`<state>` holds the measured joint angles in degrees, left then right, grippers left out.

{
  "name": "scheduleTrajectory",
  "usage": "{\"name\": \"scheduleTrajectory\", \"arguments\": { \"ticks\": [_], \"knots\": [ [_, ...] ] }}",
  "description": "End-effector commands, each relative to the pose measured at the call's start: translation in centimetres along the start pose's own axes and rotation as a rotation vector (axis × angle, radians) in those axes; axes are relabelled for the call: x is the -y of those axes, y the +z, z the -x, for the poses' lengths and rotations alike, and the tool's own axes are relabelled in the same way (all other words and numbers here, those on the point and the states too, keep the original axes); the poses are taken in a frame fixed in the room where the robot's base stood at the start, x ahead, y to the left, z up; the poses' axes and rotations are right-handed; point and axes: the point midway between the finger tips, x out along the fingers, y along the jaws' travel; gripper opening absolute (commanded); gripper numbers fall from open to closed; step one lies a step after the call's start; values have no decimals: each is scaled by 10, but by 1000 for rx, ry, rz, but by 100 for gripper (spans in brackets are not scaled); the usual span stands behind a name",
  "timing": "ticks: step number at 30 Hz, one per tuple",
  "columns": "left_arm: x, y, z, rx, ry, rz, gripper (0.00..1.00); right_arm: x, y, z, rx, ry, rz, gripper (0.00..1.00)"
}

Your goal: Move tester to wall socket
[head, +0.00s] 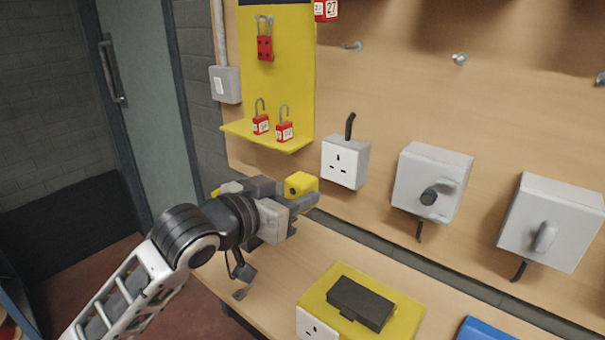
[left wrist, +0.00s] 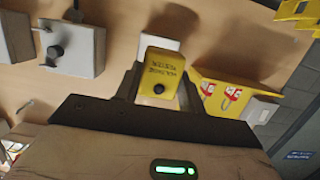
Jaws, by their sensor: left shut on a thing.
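The yellow tester (head: 300,185) is held in my left gripper (head: 296,197), which is shut on it. In the left wrist view the tester (left wrist: 162,70) sits between the two fingers of the left gripper (left wrist: 160,88), with dark lettering and a round dark spot on its face. The white wall socket (head: 343,163) is on the wooden board, above and to the right of the tester in the head view, apart from it there. In the left wrist view the tester hides most of the socket (left wrist: 158,42). My right gripper is not in view.
A yellow lockout shelf (head: 270,135) with red padlocks is left of the socket. Grey switch boxes (head: 431,182) (head: 553,222) are to its right. A yellow case with a black top (head: 360,302) lies on the bench below.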

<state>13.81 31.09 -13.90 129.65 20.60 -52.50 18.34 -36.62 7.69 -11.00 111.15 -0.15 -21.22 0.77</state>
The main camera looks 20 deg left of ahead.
Motion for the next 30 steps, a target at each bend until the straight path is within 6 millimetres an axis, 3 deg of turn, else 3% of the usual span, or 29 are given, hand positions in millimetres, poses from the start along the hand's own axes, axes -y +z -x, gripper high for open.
{"name": "scheduleTrajectory", "arguments": {
  "ticks": [8,21,30],
  "knots": [
    [2,-6,-12,-2,4,2,16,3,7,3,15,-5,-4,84],
    [1,-15,-54,-4,4,1,16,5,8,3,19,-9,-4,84],
    [1,-18,-72,-2,4,1,16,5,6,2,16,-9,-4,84]
  ]
}}
